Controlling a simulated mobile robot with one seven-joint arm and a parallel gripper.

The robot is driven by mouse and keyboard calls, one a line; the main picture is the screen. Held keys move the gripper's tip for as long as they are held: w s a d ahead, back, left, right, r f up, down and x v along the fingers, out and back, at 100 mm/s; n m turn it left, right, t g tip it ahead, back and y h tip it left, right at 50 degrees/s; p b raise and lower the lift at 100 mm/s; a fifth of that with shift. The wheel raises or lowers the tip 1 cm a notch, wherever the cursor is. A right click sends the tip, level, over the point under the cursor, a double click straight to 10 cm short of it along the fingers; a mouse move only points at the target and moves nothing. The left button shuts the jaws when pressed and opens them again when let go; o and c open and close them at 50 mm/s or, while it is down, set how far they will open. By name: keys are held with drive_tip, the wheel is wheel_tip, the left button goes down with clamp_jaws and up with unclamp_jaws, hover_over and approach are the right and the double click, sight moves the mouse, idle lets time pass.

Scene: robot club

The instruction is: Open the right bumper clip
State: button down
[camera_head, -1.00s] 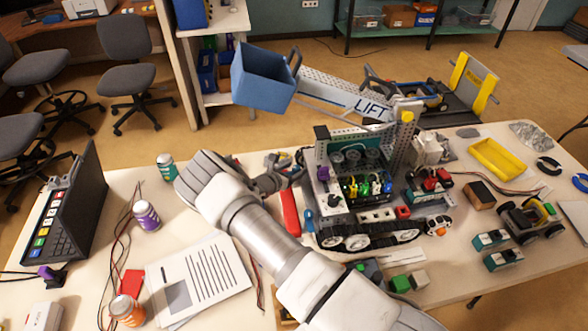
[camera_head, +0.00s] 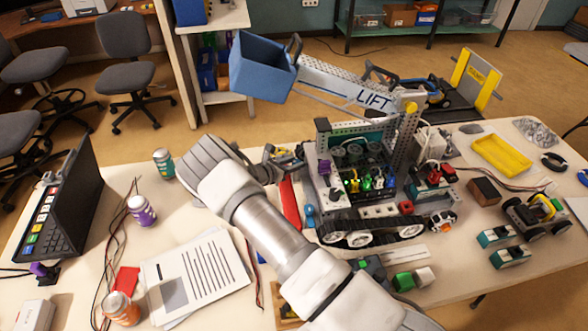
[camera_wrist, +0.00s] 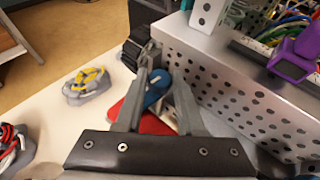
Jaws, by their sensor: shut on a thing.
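The tracked robot model (camera_head: 338,190) stands on the table, with its perforated metal side wall (camera_wrist: 215,85) along the right in the wrist view. My gripper (camera_head: 290,156) is at the model's left end. In the wrist view my gripper (camera_wrist: 158,60) has its fingertips close together at the wall's near corner, shut on a small dark part there. This looks like the bumper clip (camera_wrist: 146,50), mostly hidden by the fingers. A blue piece (camera_wrist: 156,88) shows between the fingers; I cannot tell whether they touch it. A red bar (camera_head: 290,205) lies below, beside the model.
A blue bin (camera_head: 262,68) on the model's raised lift arm hangs above and behind my gripper. A purple part (camera_wrist: 297,55) stands on the model's top.

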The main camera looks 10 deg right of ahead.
drive_tip(key=m+g+b, duration=0.1)
drive_tip(key=b, duration=0.2)
drive_tip(key=m+g+h+b, duration=0.1)
drive_tip(key=m+g+b, duration=0.1)
drive_tip(key=b, duration=0.2)
drive_tip(key=f+m+g+h+b, duration=0.1)
drive_tip(key=b, duration=0.2)
drive_tip(key=shift+w+a+g, duration=0.15)
drive_tip(key=shift+w+g, duration=0.15)
drive_tip(key=m+g+b, duration=0.1)
drive_tip(key=b, duration=0.1)
drive_tip(key=m+g+b, duration=0.1)
drive_tip(key=b, duration=0.2)
drive_tip(key=shift+w+r+m+h, duration=0.1)
drive_tip(key=shift+r+m+h, duration=0.2)
drive_tip(key=shift+h, duration=0.1)
drive_tip(key=shift+r+m+g+b, duration=0.2)
drive_tip(key=shift+m+g+b, duration=0.4)
drive_tip(key=shift+g+b, duration=0.45)
drive_tip(key=c, duration=0.5)
unclamp_jaws()
drive_tip(key=shift+t, duration=0.25)
drive_tip(key=shift+r+n+p, duration=0.25)
drive_tip(key=shift+n+p, duration=0.05)
drive_tip(key=shift+p, duration=0.45)
